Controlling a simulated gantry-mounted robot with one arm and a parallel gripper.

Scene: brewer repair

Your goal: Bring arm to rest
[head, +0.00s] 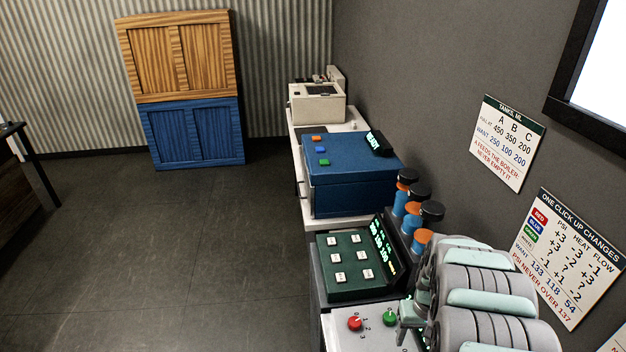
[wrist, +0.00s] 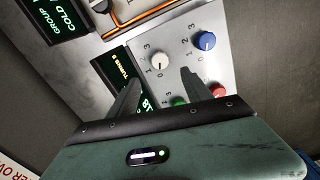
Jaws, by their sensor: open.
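My arm (head: 487,290), with grey ribbed joints and pale teal covers, fills the lower right of the head view, over the counter's near end. My gripper shows in the wrist view (wrist: 158,84), with its two dark fingers apart and nothing between them. The fingers point at a metal panel with a white knob (wrist: 159,60) and a blue knob (wrist: 204,41). A green knob (wrist: 180,102) and a red knob (wrist: 218,89) sit close to the right finger. I cannot tell whether the fingers touch the panel.
The head view shows a green button console (head: 350,268), a blue box (head: 345,178) and orange-and-blue canisters (head: 412,215) along the counter. Wall signs (head: 506,143) hang at right. Stacked crates (head: 196,133) stand at the back. The floor (head: 190,240) left of the counter is clear.

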